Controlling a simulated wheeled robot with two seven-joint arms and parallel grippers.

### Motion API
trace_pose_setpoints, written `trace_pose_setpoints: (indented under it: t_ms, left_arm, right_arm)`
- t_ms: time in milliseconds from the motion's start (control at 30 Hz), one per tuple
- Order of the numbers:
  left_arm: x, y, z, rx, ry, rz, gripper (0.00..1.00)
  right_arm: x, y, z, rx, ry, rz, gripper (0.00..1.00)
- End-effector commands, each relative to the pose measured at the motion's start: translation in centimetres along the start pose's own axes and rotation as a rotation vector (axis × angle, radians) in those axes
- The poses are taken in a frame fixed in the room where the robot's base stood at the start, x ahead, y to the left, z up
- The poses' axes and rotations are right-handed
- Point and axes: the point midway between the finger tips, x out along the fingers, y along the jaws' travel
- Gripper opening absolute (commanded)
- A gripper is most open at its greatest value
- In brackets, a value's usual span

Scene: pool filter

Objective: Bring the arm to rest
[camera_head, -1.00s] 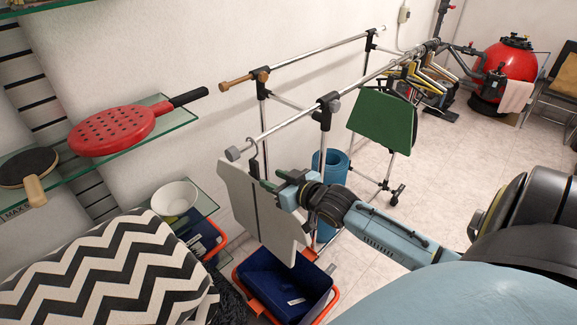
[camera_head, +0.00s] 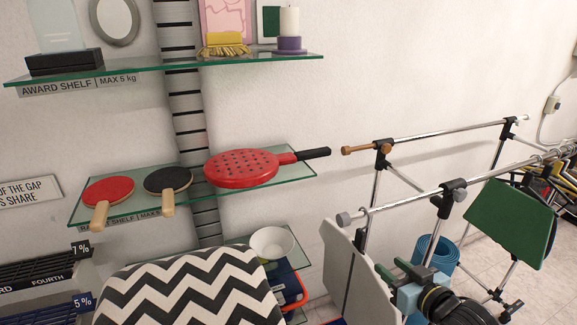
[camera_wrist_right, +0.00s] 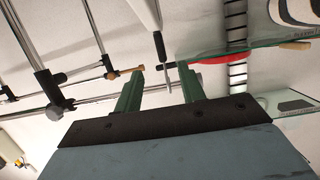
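My right gripper (camera_head: 388,268) is in the head view at the lower right, beside the right edge of a white hanging panel (camera_head: 345,275). In the wrist view its two green fingers stand apart with nothing held between them (camera_wrist_right: 162,84). The panel hangs by a hook near the knobbed end of the front clothes rail (camera_head: 400,204). Whether the gripper touches the panel cannot be told. My left gripper is not in view.
The back rail (camera_head: 440,132) and a green hanging panel (camera_head: 510,222) are to the right. A glass shelf holds a red perforated paddle (camera_head: 240,167) and two smaller paddles. A white bowl (camera_head: 272,243) and a zigzag-patterned fabric (camera_head: 185,292) are lower left. A blue roll (camera_head: 436,250) stands behind the gripper.

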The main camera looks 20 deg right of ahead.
Motion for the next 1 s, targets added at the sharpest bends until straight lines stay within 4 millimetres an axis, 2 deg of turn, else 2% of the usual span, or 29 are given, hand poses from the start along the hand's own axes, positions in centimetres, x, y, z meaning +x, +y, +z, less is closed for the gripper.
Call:
trace_pose_setpoints:
  t_ms: [133,267,400,500,700,900,967,1000]
  left_arm:
    - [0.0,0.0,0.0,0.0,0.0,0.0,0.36]
    - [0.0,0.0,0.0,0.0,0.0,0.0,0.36]
    - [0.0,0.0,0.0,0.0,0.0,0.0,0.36]
    - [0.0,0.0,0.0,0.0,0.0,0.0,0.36]
    - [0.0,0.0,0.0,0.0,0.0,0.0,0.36]
    - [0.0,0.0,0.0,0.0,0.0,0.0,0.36]
    - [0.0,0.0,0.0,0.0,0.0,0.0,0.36]
    - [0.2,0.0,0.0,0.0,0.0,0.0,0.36]
  right_arm:
    - [-0.3,-0.8,1.0,0.0,-0.039,0.004,0.4]
    - [-1.7,-3.5,4.0,-0.017,-0.181,0.015,0.4]
    - [-5.1,-7.6,8.2,-0.049,-0.416,0.018,0.4]
    - [-7.8,-9.9,10.2,-0.075,-0.564,0.012,0.4]
    - [-12.3,-13.0,12.1,-0.105,-0.774,-0.012,0.4]
    - [-16.2,-15.2,12.9,-0.119,-0.932,-0.044,0.4]
    - [-17.4,-15.8,13.1,-0.121,-0.976,-0.055,0.4]
    - [-17.4,-15.9,13.9,-0.125,-0.994,-0.057,0.4]
